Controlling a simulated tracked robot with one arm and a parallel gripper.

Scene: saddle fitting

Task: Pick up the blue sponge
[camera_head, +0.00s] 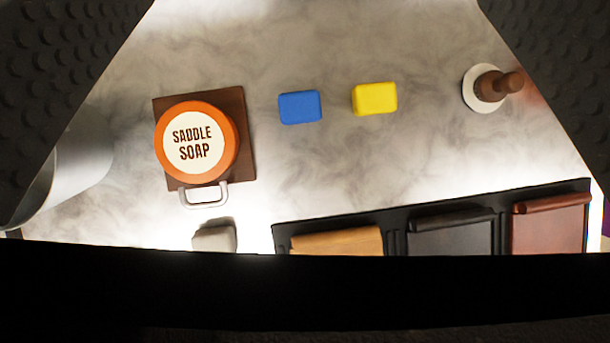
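The blue sponge (300,107) is a small rounded block lying on the pale marbled table, near the upper middle of the view. It stands clear of other things, with a gap to the yellow sponge on its right. My gripper (310,60) shows as two dark, studded fingers at the upper left and upper right corners. The fingers are wide apart and nothing is between them that they touch. The sponge lies on the table beyond them, apart from both.
A yellow sponge (375,99) lies right of the blue one. An orange saddle soap tin (196,141) sits on a brown board (240,120) at left. A metal container (75,165), a grey block (214,236), a brown-handled tool (492,87) and a black tray (395,243) stand around.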

